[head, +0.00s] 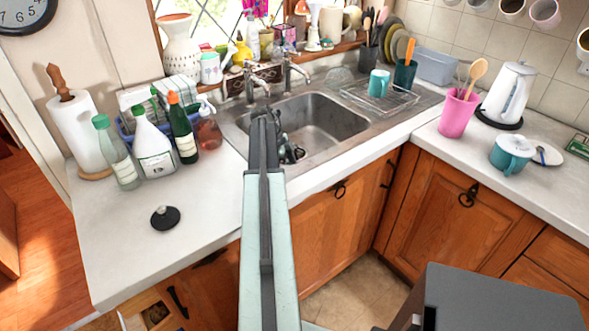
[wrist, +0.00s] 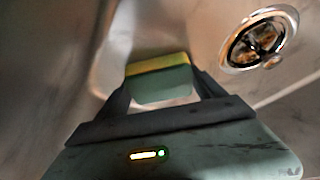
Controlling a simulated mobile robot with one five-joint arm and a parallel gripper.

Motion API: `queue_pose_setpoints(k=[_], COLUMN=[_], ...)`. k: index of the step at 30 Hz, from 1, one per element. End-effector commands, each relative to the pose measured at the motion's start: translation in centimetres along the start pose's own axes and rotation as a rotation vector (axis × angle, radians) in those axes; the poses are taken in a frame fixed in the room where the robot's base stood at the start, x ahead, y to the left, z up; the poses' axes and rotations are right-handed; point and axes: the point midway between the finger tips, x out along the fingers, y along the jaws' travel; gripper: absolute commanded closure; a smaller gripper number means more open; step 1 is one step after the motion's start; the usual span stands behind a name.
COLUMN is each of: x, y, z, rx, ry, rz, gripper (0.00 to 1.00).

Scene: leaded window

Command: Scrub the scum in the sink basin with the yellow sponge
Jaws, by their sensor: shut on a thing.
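My gripper (head: 288,152) reaches down into the left part of the metal sink basin (head: 330,122). In the wrist view my gripper (wrist: 160,90) is shut on a sponge (wrist: 158,68) with a yellow layer on top and a green layer below. The sponge is close to the basin surface; I cannot tell if it touches. The sponge is hidden behind my arm in the head view. The round drain (wrist: 258,40) lies to the right of the sponge in the wrist view. No scum can be made out clearly in either view.
Several bottles (head: 155,150) and a paper towel roll (head: 78,130) stand left of the sink. A faucet (head: 290,75) rises behind the basin. A wire rack (head: 405,102) with a teal mug (head: 379,83) sits at right. The basin's right half looks clear.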

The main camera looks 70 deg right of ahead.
Motion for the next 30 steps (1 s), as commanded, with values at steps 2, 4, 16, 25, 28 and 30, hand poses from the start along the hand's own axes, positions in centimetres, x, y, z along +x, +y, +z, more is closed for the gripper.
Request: queue_pose_setpoints(k=[2, 4, 16, 25, 28, 30], x=[-0.1, -0.1, 0.8, 0.7, 0.4, 0.2], y=[0.3, 0.3, -1.2, -1.0, -0.4, 0.0], z=[0.2, 0.2, -1.0, -1.0, -0.5, -0.1], rx=[0.000, 0.001, 0.003, 0.002, 0.001, 0.000], ry=[0.000, 0.000, 0.001, 0.001, 0.000, -0.001], rz=[0.000, 0.000, 0.000, -0.002, 0.000, 0.000], gripper=[0.59, 0.59, 0.59, 0.59, 0.59, 0.59])
